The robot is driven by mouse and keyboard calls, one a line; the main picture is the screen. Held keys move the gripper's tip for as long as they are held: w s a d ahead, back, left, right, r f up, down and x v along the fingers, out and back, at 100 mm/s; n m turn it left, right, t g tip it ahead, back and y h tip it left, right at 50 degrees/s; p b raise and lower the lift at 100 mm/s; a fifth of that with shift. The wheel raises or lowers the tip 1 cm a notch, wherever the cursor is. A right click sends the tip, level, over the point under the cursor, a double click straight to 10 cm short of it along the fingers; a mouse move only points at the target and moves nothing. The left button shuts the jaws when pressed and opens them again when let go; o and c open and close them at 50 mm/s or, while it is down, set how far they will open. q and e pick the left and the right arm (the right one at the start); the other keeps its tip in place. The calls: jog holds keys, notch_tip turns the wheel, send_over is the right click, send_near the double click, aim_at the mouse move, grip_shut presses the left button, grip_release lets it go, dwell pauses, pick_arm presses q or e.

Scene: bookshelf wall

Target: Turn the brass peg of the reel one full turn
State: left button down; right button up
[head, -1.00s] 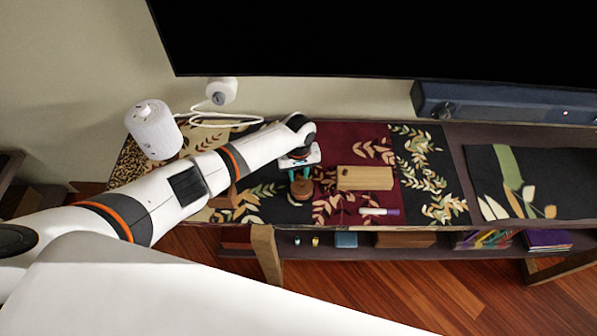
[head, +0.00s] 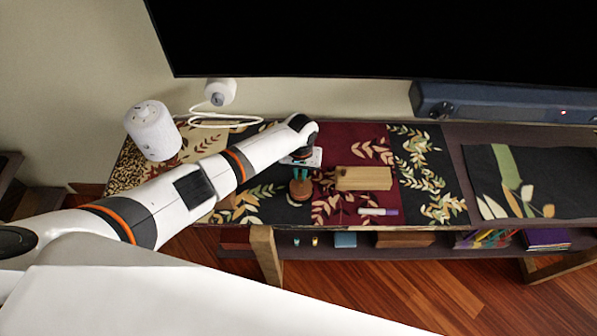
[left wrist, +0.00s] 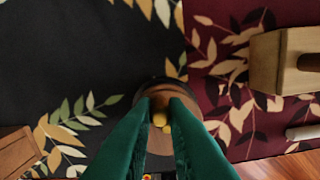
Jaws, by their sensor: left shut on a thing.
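The reel (head: 300,193) is a small round brown wooden piece on the dark part of the patterned runner, left of the middle of the shelf top. My left gripper (head: 300,173) points down at it from above, its green fingers at the reel's top. In the left wrist view the fingers (left wrist: 160,108) close around the small yellow brass peg (left wrist: 159,119), which shows between the tips. The reel's brown top (left wrist: 158,143) and dark rim lie beneath; the fingers hide much of them. My right gripper is not in view.
A pale wooden block (head: 364,178) stands just right of the reel, with a marker (head: 378,211) in front of it. A white cylinder (head: 153,131) and a small white device (head: 221,92) stand at the back left. A large black screen (head: 380,38) overhangs behind.

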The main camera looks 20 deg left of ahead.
aim_at(308, 186)
pick_arm(q)
jog(key=m, duration=0.2)
jog(key=d+m, duration=0.1)
jog(key=m, duration=0.2)
jog(key=shift+m, duration=0.3)
jog(key=m, duration=0.2)
jog(key=d+m, duration=0.1)
jog(key=m, duration=0.1)
jog(key=shift+m, duration=0.3)
jog(key=m, duration=0.4)
jog(key=shift+s+d+r+m+p, duration=0.1)
jog(key=shift+s+d+m+p, duration=0.2)
jog(key=shift+p, duration=0.05)
jog(key=m, duration=0.4)
jog(key=shift+s+d+m, duration=0.2)
jog(key=shift+s+m, duration=0.1)
jog(key=shift+s, duration=0.1)
jog(key=c, duration=1.4)
grip_release()
jog(key=shift+c, duration=0.2)
notch_tip(308, 186, up, 12)
